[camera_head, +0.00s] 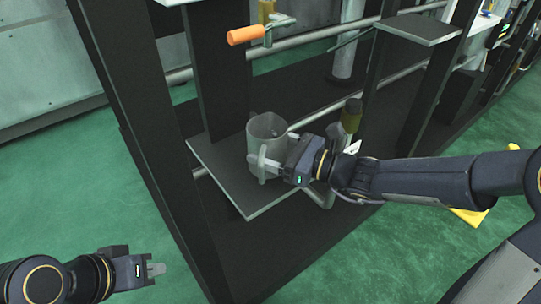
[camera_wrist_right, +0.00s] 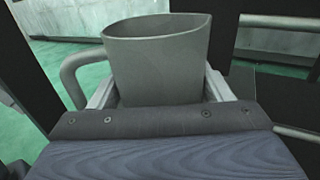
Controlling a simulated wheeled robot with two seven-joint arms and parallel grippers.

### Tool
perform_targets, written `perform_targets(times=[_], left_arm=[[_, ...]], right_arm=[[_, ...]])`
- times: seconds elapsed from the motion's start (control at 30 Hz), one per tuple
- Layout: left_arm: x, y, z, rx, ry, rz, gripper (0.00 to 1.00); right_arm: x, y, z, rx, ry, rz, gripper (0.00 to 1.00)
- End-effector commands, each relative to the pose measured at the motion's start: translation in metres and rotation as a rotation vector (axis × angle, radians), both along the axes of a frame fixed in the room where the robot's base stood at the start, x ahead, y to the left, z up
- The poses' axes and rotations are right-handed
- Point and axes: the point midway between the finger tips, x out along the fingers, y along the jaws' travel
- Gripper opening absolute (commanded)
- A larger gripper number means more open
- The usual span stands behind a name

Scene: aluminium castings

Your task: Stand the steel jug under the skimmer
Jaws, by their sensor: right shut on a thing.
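The grey steel jug (camera_head: 267,127) is upright over a small grey shelf plate (camera_head: 243,202), on it or just above it; I cannot tell which. My right gripper (camera_head: 269,162) is shut on the jug's body. In the right wrist view the jug (camera_wrist_right: 158,58) stands between the two fingers (camera_wrist_right: 160,92), its loop handle at the left and its open rim up. An orange-handled valve (camera_head: 246,35), perhaps part of the skimmer, is above the jug in the head view. My left gripper (camera_head: 153,269) is at the lower left, away from the jug; its finger gap is unclear.
A dark upright post (camera_head: 215,75) stands behind the plate, and a dark frame post (camera_head: 150,140) stands to the left. Grey pipes (camera_head: 310,37) run across behind. A dark olive bottle-like thing (camera_head: 351,117) is right of the jug, close to my right wrist. Green floor lies open at left.

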Motion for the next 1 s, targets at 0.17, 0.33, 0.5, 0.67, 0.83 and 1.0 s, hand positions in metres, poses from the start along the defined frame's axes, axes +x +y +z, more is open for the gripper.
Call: perform_targets(times=[0.17,0.33,0.5,0.67,0.83,1.0], left_arm=[[0.0,0.0,-0.0067,0.0,0.0,0.0,0.0],[0.0,0.0,-0.0064,0.0,0.0,0.0,0.0],[-0.0001,0.0,-0.0119,0.0,0.0,0.0,0.0],[-0.0001,-0.0001,-0.0099,0.0,0.0,0.0,0.0],[0.0,0.0001,-0.0099,0.0,0.0,0.0,0.0],[0.0,0.0,-0.006,0.0,0.0,0.0,0.0]], right_arm=[[-0.0001,-0.0001,-0.0136,0.002,-0.001,0.0,0.46],[-0.0001,-0.0003,-0.0131,0.002,-0.001,-0.001,0.46],[-0.0002,-0.0004,-0.0192,0.002,-0.001,-0.001,0.46],[-0.0002,-0.0005,-0.0175,0.001,0.0,-0.001,0.93],[-0.0002,-0.0005,-0.0174,0.001,0.0,-0.001,0.94],[-0.0003,-0.0004,-0.0131,0.001,0.0,-0.001,0.94]])
